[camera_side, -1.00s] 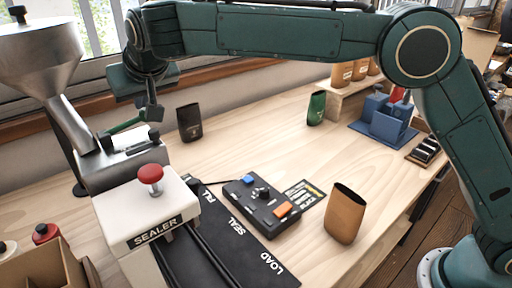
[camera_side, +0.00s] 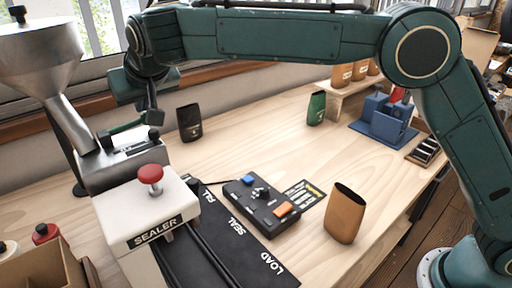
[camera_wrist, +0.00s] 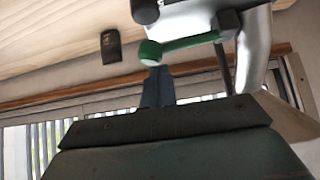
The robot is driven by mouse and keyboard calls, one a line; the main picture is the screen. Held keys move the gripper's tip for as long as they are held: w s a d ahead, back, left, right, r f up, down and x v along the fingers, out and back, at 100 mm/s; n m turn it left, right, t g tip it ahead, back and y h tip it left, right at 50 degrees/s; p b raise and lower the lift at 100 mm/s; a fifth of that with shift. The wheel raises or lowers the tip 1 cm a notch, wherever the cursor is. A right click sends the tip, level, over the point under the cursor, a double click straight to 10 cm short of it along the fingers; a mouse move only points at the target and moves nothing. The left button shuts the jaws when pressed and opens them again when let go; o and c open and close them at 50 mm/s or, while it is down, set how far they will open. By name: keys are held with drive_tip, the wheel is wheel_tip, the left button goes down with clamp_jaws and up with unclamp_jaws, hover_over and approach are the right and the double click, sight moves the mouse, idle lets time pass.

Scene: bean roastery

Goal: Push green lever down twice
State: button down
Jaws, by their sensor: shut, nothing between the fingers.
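The green lever (camera_side: 124,127) sticks out from the side of the metal hopper machine (camera_side: 120,165) at the left of the side view. In the wrist view the lever (camera_wrist: 190,42) ends in a round green knob (camera_wrist: 149,52). My gripper (camera_side: 153,120) is shut and empty, with its fingertips at the knob end of the lever. In the wrist view the shut fingers (camera_wrist: 156,72) meet the knob's edge, seemingly touching it. The exact contact is partly hidden.
A white sealer (camera_side: 150,215) with a red button stands in front of the hopper. A dark pouch (camera_side: 189,123) stands to the right of the lever. A control box (camera_side: 262,205), an orange-brown pouch (camera_side: 344,213) and a green pouch (camera_side: 316,108) stand farther right.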

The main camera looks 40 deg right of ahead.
drive_tip(key=shift+r, duration=2.8)
drive_tip(key=shift+d+r, duration=0.1)
drive_tip(key=shift+d+r, duration=0.1)
drive_tip(key=shift+d, duration=0.15)
drive_tip(key=s+d+r, duration=0.2)
drive_tip(key=s+d, duration=0.3)
drive_tip(key=d, duration=0.3)
drive_tip(key=s+d+r+g, duration=0.1)
drive_tip(key=s+d, duration=0.4)
drive_tip(key=d, duration=0.3)
drive_tip(key=s+d+r, duration=0.2)
drive_tip(key=s+d, duration=0.3)
drive_tip(key=d, duration=0.3)
drive_tip(key=s+d+f, duration=0.2)
drive_tip(key=s+f, duration=0.2)
drive_tip(key=s, duration=0.4)
drive_tip(key=s+d+f+g, duration=0.1)
drive_tip(key=s+d+f, duration=0.2)
drive_tip(key=s, duration=0.6)
drive_tip(key=s+d+f+g, duration=0.1)
drive_tip(key=s+d+f, duration=0.1)
drive_tip(key=s+f, duration=0.5)
drive_tip(key=shift+s+d, duration=0.4)
drive_tip(key=shift+s, duration=0.45)
drive_tip(key=shift+w, duration=0.2)
